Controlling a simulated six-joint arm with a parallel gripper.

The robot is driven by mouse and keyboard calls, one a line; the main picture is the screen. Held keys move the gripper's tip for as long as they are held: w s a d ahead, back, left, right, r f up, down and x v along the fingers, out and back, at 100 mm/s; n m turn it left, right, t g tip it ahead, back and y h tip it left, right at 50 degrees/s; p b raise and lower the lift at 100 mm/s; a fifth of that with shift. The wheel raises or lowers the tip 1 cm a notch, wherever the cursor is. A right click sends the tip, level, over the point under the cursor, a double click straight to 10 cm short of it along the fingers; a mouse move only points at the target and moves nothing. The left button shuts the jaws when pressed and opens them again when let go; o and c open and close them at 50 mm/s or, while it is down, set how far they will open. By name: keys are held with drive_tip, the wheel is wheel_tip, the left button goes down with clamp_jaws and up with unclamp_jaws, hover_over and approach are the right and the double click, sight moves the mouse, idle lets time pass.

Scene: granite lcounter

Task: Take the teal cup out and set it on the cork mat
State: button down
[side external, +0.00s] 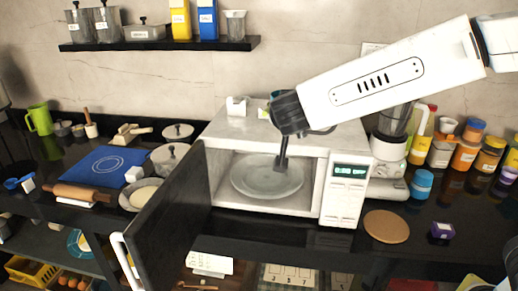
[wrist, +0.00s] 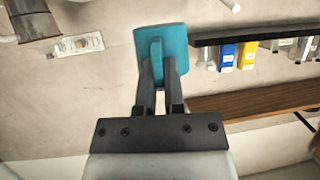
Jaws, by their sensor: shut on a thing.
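My gripper (wrist: 158,70) is shut on the teal cup (wrist: 175,45) in the wrist view, its fingers closed on the upright strip that looks like the handle. In the side view only a sliver of the teal cup (side external: 276,94) shows behind my dark gripper, above the top of the microwave (side external: 338,136); the rest is hidden. The microwave door (side external: 165,215) stands open, and the glass plate (side external: 262,188) inside looks empty. The round cork mat (side external: 386,227) lies bare on the dark counter, right of the microwave.
A small purple box (side external: 441,231) and a blue jar (side external: 421,184) stand near the mat. Several spice jars and a blender (side external: 392,145) stand behind. A white holder (side external: 237,106) is on the microwave. A wall shelf (side external: 160,44) is at upper left.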

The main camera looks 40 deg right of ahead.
drive_tip(key=s+d+m+g+h, duration=0.2)
drive_tip(key=s+d+m+g, duration=0.2)
drive_tip(key=s+d, duration=0.65)
drive_tip(key=s+d+m+g+h, duration=0.35)
drive_tip(key=s+d, duration=0.35)
drive_tip(key=d, duration=0.6)
wheel_tip(320, 180, down, 27)
drive_tip(key=shift+w+a+y, duration=0.25)
drive_tip(key=shift+a+y, duration=0.1)
drive_tip(key=shift+f, duration=0.1)
drive_tip(key=shift+f, duration=3.3)
